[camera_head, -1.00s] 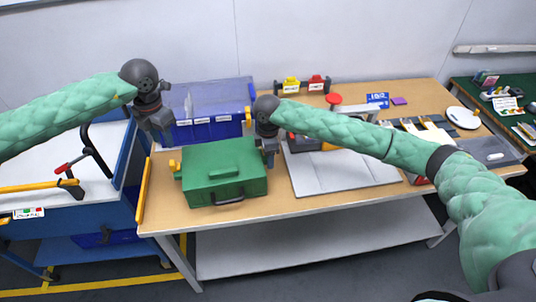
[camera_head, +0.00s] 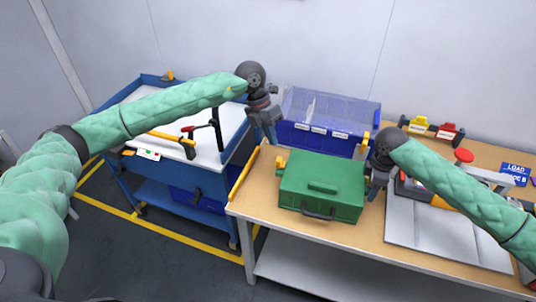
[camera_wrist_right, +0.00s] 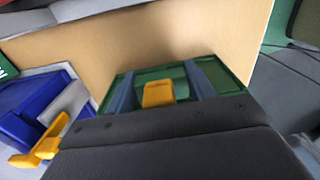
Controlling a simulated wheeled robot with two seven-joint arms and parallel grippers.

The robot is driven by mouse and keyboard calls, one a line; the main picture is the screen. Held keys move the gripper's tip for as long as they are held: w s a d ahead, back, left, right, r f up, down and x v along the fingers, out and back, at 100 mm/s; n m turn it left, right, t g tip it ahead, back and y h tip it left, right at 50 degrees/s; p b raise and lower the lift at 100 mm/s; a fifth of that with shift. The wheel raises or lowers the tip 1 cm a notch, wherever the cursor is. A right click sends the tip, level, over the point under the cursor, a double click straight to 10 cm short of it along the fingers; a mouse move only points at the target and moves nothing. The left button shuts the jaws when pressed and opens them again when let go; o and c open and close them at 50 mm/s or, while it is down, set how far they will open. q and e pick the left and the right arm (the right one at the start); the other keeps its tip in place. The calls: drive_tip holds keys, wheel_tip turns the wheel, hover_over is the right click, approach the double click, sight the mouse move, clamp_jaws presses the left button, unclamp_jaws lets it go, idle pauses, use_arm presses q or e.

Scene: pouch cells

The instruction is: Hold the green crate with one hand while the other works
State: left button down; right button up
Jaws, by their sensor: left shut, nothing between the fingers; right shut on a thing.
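The green crate (camera_head: 303,204) stands closed on the wooden table, with a moulded grip on its lid, a dark handle on its front and a yellow grip (camera_head: 281,163) on its left side. My right gripper (camera_head: 373,193) is at the crate's right side. In the right wrist view, the right gripper's fingers (camera_wrist_right: 161,78) are shut on a yellow grip (camera_wrist_right: 158,94) against the green crate wall (camera_wrist_right: 232,74). My left gripper (camera_head: 268,138) is shut and empty, just above and behind the crate's left grip, apart from it as far as I can tell.
A blue bin (camera_head: 320,136) with a clear lid stands behind the crate. A blue cart (camera_head: 184,166) with a white top is at the left. A grey mat (camera_head: 430,235) lies right of the crate. Yellow and red items (camera_head: 433,128) stand at the back right.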

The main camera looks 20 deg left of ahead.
use_arm(q)
drive_tip(key=a+f+n+t+h, duration=0.1)
drive_tip(key=a+n+h, duration=0.4)
drive_tip(key=a, duration=0.7)
drive_tip(key=shift+a+f, duration=0.3)
drive_tip(key=shift+a, duration=0.05)
drive_tip(key=shift+w, duration=0.1)
approach(281, 163)
wheel_tip(281, 163, down, 5)
drive_tip(key=shift+w+d+f, duration=0.1)
drive_tip(key=shift+w+d, duration=0.1)
drive_tip(key=shift+d, duration=0.35)
drive_tip(key=shift+w+d, duration=0.2)
drive_tip(key=shift+d, duration=0.4)
drive_tip(key=shift+d, duration=0.1)
